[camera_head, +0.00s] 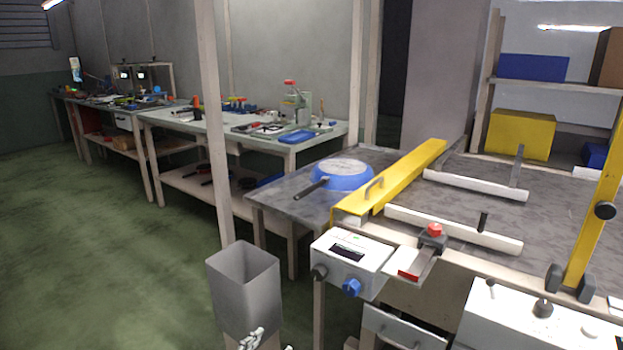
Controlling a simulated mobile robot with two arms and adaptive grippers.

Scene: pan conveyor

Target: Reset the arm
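A blue pan (343,176) lies bottom up on the grey table, left of the yellow beam. Its dark handle points to the lower left. A small pale mechanical part, apparently the tip of my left gripper (251,339), shows at the bottom edge in front of the grey bin. Most of it is cut off, so its opening cannot be made out. It holds nothing that I can see. My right gripper is not in view.
A yellow beam (405,178) and white rails (455,228) cross the conveyor area. A control box (350,262) with a blue knob is at its front. Cluttered workbenches (205,125) stand behind; floor at left is clear.

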